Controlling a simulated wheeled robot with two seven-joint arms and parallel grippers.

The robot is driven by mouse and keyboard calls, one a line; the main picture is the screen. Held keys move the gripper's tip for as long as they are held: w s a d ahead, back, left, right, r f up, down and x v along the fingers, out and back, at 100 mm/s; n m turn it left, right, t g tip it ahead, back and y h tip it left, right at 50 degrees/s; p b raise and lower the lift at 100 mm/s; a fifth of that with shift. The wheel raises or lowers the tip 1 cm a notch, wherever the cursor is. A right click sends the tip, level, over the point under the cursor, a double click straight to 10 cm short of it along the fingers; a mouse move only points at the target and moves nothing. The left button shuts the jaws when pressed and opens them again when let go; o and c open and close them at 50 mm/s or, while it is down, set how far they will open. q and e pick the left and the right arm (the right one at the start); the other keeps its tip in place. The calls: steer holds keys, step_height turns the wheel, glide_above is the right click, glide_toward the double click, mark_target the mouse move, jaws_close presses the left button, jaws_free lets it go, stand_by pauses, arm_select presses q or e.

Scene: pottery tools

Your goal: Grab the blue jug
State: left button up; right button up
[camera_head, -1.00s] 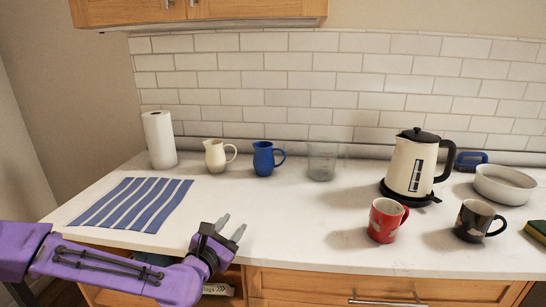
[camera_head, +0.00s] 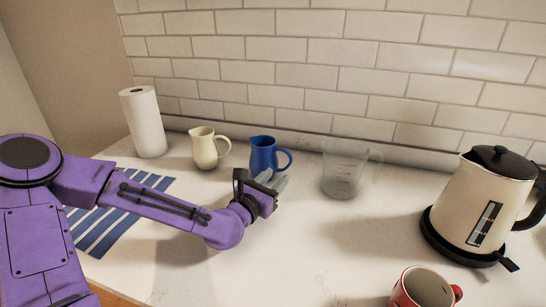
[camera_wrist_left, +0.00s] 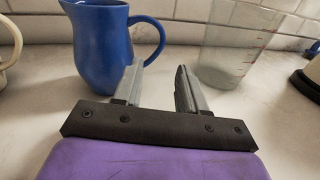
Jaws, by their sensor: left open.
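The blue jug (camera_head: 263,156) stands upright on the white counter near the tiled wall, with its handle to the right. In the left wrist view the blue jug (camera_wrist_left: 101,47) is at the upper left, its handle above the left finger. My left gripper (camera_head: 275,181) is open and empty, just in front of the jug and a little to its right. In the left wrist view my left gripper (camera_wrist_left: 162,82) shows its two grey fingers apart, pointing toward the gap between jug and measuring cup. I cannot tell whether a finger touches the jug. My right gripper is not in view.
A cream jug (camera_head: 205,148) stands left of the blue jug. A clear measuring cup (camera_head: 342,170) stands to its right. A kettle (camera_head: 482,203) and a red mug (camera_head: 424,290) are at right. A paper roll (camera_head: 144,122) and a striped cloth (camera_head: 107,222) are at left.

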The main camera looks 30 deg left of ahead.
mark_target(290, 161)
arm_select(q)
steer(key=w, duration=0.2)
steer(key=w+p, duration=0.1)
steer(key=w, duration=0.2)
steer(key=w+r+p, duration=0.1)
steer(key=w, duration=0.2)
steer(key=shift+w, duration=0.6)
steer(key=shift+s, duration=0.1)
jaws_close()
steer(key=shift+r, duration=0.1)
stand_by(0.5)
